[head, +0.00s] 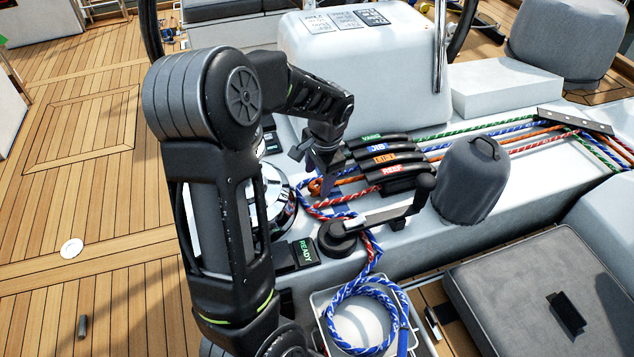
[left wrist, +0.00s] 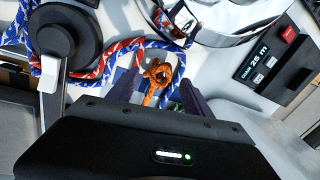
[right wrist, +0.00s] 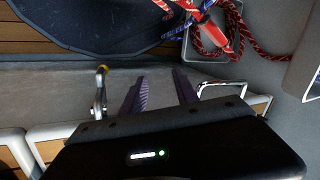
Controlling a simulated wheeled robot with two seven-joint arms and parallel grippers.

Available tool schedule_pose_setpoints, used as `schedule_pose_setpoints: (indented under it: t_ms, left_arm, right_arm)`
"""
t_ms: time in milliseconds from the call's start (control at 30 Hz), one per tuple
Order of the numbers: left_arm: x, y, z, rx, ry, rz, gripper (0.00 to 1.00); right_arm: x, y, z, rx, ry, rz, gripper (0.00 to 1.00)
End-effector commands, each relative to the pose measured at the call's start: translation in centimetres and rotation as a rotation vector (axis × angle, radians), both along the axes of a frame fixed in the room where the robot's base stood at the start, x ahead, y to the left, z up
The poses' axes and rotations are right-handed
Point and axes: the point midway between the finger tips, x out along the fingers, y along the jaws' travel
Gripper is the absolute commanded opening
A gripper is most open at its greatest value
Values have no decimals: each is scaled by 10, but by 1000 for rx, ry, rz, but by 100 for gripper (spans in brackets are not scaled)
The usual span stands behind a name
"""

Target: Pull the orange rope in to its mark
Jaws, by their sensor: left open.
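The orange rope (head: 347,181) runs from the right through a clutch with an orange label (head: 385,159) and ends in a knotted end left of the clutches. My left gripper (head: 322,180) points down at this end. In the left wrist view the orange knot (left wrist: 158,76) lies between the open fingers of the left gripper (left wrist: 156,90); I cannot tell whether they touch it. The rope's mark cannot be made out. My right gripper (right wrist: 161,88) is open and empty in its wrist view, away from the orange rope.
A chrome winch (head: 277,200) stands left of the knot, with a blue rope around it. A black winch handle (head: 385,215) and a grey covered winch (head: 470,180) are close by. A bin (head: 318,300) holds coiled blue rope. A display (left wrist: 258,62) shows beside the winch.

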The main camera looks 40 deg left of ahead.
Motion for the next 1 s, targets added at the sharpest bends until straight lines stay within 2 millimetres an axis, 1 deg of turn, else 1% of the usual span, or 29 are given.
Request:
schedule_pose_setpoints:
  t_ms: [33, 100, 200, 300, 1000]
  left_arm:
    - [0, -2, 10, 1, -4, -1, 59]
    - [0, -4, 20, 0, -3, -1, 59]
    - [-1, -5, 31, 0, -2, 0, 59]
    - [-2, -7, 36, 0, 0, -1, 59]
    - [-2, -7, 36, 0, 1, -1, 59]
  right_arm:
    - [0, 0, 0, 0, 0, 0, 36]
    - [0, 0, 1, 0, 0, 0, 36]
    - [0, 0, 1, 0, 0, 0, 36]
    - [0, 0, 1, 0, 0, 0, 36]
    - [0, 0, 1, 0, 0, 0, 36]
